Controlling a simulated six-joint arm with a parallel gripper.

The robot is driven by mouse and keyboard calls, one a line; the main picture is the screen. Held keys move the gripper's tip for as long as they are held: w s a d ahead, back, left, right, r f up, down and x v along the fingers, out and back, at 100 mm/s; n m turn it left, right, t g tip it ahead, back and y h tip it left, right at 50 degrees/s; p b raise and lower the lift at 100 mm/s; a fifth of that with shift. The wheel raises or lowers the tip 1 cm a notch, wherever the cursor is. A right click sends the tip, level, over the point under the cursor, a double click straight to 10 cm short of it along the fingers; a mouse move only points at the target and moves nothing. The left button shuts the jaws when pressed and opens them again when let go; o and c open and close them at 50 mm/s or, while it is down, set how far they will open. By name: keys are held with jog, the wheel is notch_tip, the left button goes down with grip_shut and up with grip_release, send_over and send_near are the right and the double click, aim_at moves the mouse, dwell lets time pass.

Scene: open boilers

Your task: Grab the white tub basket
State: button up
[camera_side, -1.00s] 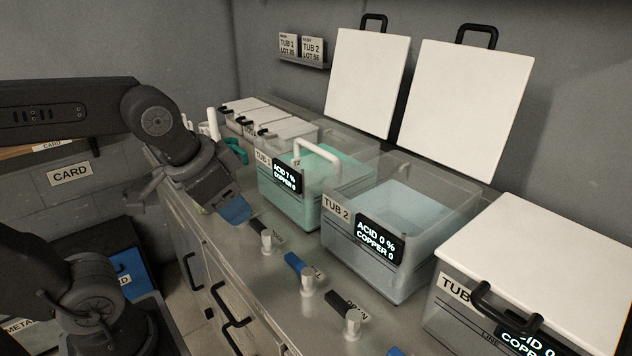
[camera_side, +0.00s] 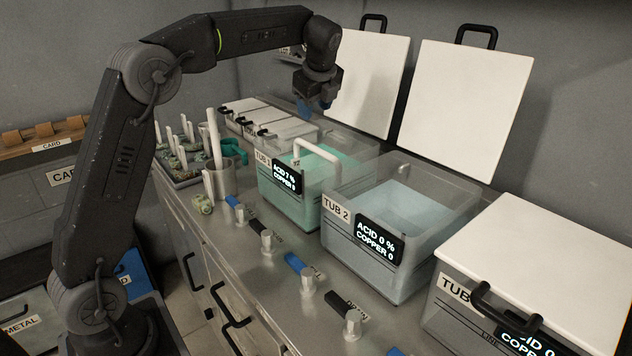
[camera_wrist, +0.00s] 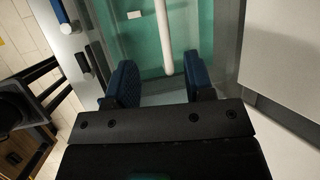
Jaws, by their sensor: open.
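The white basket handle (camera_side: 318,155) arches over the green liquid in Tub 1 (camera_side: 290,205). The rest of the basket is not clear to see in the side view. My gripper (camera_side: 311,110) is raised above the back of Tub 1, behind and above the handle, apart from it. In the wrist view my gripper (camera_wrist: 160,82) has two blue fingers spread apart with nothing between them. The white handle (camera_wrist: 163,38) runs lengthwise in that view, ahead of the gap between the fingers, over the green liquid.
Tub 2 (camera_side: 400,215) stands open beside Tub 1 with pale liquid. Two upright white lids (camera_side: 465,105) rise behind the tubs. A closed tub (camera_side: 540,265) is at right. Valves (camera_side: 308,282) line the counter front. Smaller lidded boxes (camera_side: 270,125) stand farther left.

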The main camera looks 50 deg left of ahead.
aim_at(311, 145)
jog(key=x, duration=1.3)
jog(key=shift+w+f, duration=0.15)
jog(key=shift+f, duration=0.2)
jog(key=shift+f, duration=0.2)
jog(key=shift+c, duration=0.2)
grip_shut()
dwell(0.3)
